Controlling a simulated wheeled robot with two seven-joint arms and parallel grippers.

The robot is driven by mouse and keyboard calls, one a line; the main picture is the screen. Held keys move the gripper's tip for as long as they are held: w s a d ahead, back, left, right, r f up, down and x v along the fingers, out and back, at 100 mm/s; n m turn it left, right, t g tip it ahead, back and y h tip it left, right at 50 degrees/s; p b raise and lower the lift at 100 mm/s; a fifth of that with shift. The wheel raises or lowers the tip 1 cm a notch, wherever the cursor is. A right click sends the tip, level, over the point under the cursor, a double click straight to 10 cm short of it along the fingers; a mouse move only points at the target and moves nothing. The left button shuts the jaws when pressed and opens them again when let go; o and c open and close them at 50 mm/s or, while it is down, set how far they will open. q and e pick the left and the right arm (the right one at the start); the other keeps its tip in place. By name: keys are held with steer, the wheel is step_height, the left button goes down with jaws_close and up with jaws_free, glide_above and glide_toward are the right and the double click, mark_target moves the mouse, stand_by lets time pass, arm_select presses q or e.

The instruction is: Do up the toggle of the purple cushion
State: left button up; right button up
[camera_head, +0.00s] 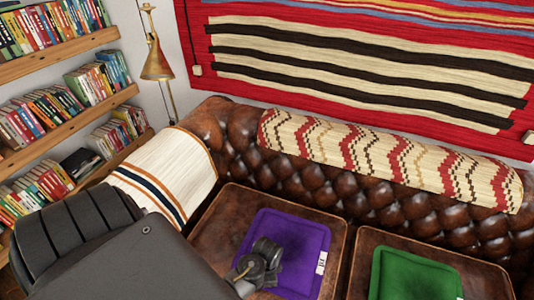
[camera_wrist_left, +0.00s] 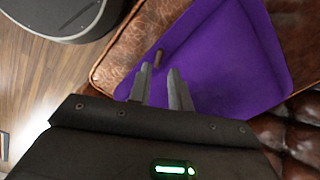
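The purple cushion (camera_head: 306,243) lies on the brown leather seat of the sofa, with a small white label on its right side. My left gripper (camera_head: 262,262) is over the cushion's left part in the head view and hides some of it. In the left wrist view the cushion (camera_wrist_left: 235,60) fills the upper right. A small brown toggle (camera_wrist_left: 158,58) shows near the cushion's edge, just beyond the tips of my left gripper (camera_wrist_left: 159,70). The two fingers stand apart with nothing seen between them. The toggle's loop cannot be made out. My right gripper is not in view.
A green cushion (camera_head: 412,277) lies on the seat to the right. The tufted sofa back (camera_head: 330,187) rises behind, with a patterned throw (camera_head: 385,160) over it. A striped cloth (camera_head: 165,175) covers the left arm. Bookshelves (camera_head: 65,60) and a brass lamp (camera_head: 157,62) stand left.

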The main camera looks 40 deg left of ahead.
arm_select(q)
step_height(320, 180, down, 8)
steer(key=shift+r+b, duration=0.1)
steer(key=shift+b, duration=0.4)
jaws_close()
